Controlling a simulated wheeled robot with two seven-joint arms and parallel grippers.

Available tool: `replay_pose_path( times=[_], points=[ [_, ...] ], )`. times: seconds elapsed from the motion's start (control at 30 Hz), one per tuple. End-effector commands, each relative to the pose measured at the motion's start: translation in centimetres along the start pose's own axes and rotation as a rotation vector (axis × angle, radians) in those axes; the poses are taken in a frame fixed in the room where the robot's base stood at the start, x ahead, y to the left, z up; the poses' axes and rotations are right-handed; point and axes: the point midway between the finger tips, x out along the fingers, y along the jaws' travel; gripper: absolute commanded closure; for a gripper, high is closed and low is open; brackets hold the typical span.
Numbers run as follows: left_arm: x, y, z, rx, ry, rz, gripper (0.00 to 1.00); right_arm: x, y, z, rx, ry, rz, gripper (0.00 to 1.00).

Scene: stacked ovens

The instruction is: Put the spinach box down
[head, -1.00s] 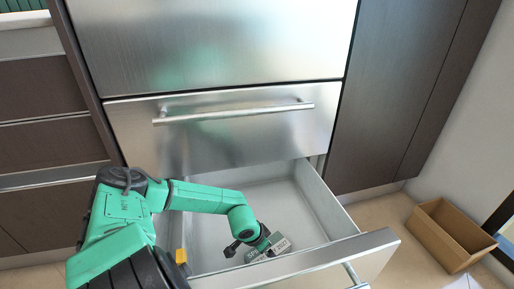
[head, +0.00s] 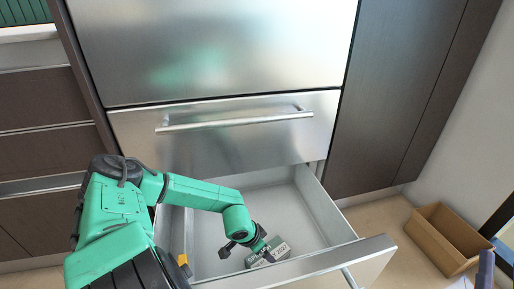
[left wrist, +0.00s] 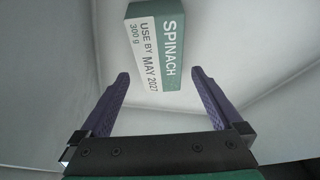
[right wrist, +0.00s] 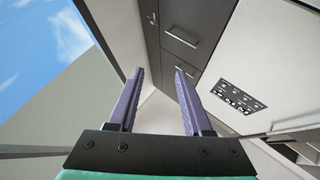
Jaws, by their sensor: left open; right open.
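The spinach box (head: 277,246), white and green, lies in the open steel drawer (head: 327,214), near its front. The left wrist view shows the box (left wrist: 155,45) with its printed label, resting on the pale drawer floor. My left gripper (head: 262,252) reaches into the drawer at the box and partly covers it. In the left wrist view this gripper (left wrist: 160,74) is open, with a gap between each finger and the box. My right gripper (right wrist: 160,70) is open and empty, away from the drawer.
The drawer front (head: 345,262) stands pulled out below a closed steel drawer with a bar handle (head: 235,121). An open cardboard box (head: 446,240) is on the floor at right. Dark cabinets flank the ovens. Most of the drawer floor is bare.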

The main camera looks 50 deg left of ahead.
Motion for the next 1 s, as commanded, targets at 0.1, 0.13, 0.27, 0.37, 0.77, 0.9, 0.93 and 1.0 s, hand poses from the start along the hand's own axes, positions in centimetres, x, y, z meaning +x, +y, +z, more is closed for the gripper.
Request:
replay_pose_path(
  times=[0.1, 0.13, 0.27, 0.37, 0.77, 0.9, 0.93, 1.0],
  points=[
    [-0.8, 0.0, 0.0, 0.0, -0.001, 0.0, 0.0, -1.7, 0.0, 3.1, 0.028, -0.108, 0.016, 0.5],
    [-0.9, 0.0, 0.0, 0.0, -0.001, 0.0, 0.0, -2.2, 0.0, 3.9, 0.034, -0.134, 0.02, 0.5],
    [-1.6, 0.0, 0.0, 0.001, -0.001, 0.0, 0.0, -4.5, -0.1, 7.1, 0.064, -0.248, 0.036, 0.5],
    [-2.0, 0.0, 0.0, 0.001, -0.001, 0.0, 0.0, -6.6, -0.3, 9.4, 0.087, -0.334, 0.048, 0.5],
    [-4.0, 0.0, -0.1, 0.0, 0.0, 0.0, 0.0, -16.3, -2.1, 16.7, 0.183, -0.665, 0.092, 0.5],
    [-4.7, 0.0, -0.1, 0.0, -0.001, 0.0, 0.0, -20.1, -3.0, 18.5, 0.216, -0.777, 0.105, 0.5],
    [-4.8, 0.0, -0.1, 0.0, 0.0, 0.0, 0.0, -20.9, -3.2, 18.8, 0.223, -0.8, 0.108, 0.5],
    [-5.0, 0.0, -0.1, 0.0, 0.0, 0.0, 0.0, -22.6, -3.6, 19.4, 0.238, -0.846, 0.114, 0.5]
  ],
)
